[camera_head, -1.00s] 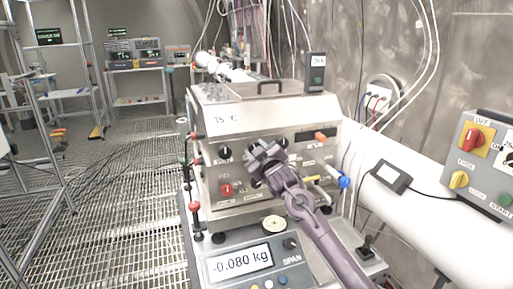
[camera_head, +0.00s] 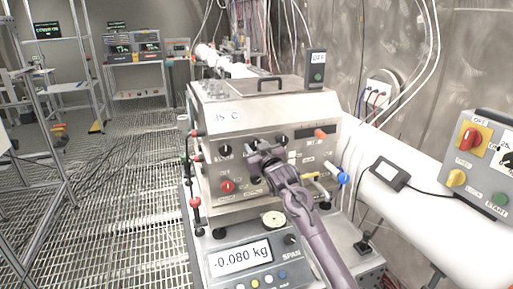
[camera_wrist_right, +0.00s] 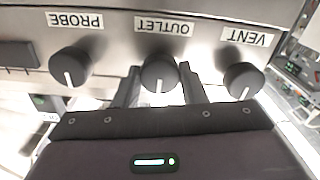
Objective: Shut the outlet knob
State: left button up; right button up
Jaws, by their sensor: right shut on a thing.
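The outlet knob (camera_wrist_right: 158,74) is round and dark, under an OUTLET label that reads upside down in the right wrist view. Its white pointer line points toward the bottom of that picture. My right gripper (camera_wrist_right: 157,82) has one finger on each side of this knob and is shut on it. In the head view, my purple right gripper (camera_head: 259,163) is at the front panel of the steel box (camera_head: 225,118) and hides the outlet knob. My left gripper is in neither view.
The probe knob (camera_wrist_right: 69,67) and vent knob (camera_wrist_right: 243,79) flank the outlet knob closely. A red knob (camera_head: 227,186), a blue-ended valve handle (camera_head: 343,178) and a scale display (camera_head: 240,257) are nearby. A switch box (camera_head: 480,160) stands at the right.

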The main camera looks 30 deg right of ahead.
jog(key=shift+f, duration=0.15)
jog(key=o, duration=1)
jog(key=shift+b+v, duration=1.15)
jog(key=shift+v, duration=2.75)
jog(key=shift+a, duration=0.1)
